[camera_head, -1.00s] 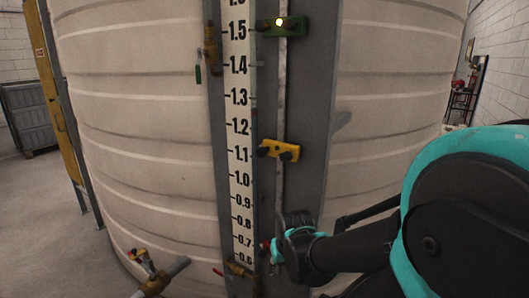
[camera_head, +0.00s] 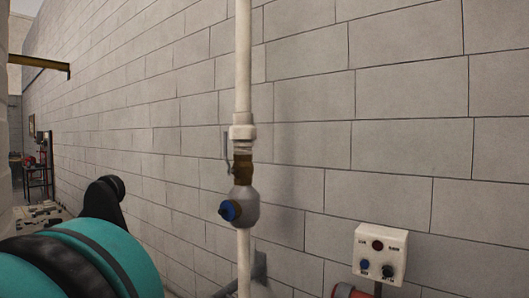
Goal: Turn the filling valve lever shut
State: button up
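A white vertical pipe (camera_head: 243,60) runs in front of the block wall, near the middle of the view. A brass valve (camera_head: 242,168) sits on it below a white fitting. A thin grey lever (camera_head: 226,146) stands upright beside the valve on its left, roughly parallel to the pipe. I take this to be the filling valve lever; no label shows. Below the valve is a grey rounded body (camera_head: 245,207) with a blue knob (camera_head: 230,210). My teal and black arm fills the lower left, apart from the lever in the picture. My gripper's fingers do not show.
A white control box (camera_head: 380,253) with several buttons is at the lower right, with a red part (camera_head: 347,291) below it. The block wall (camera_head: 400,100) spans the background. A yellow beam (camera_head: 40,67) sticks out at the upper left.

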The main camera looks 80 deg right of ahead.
aim_at(226, 133)
jog(key=z, duration=2.05)
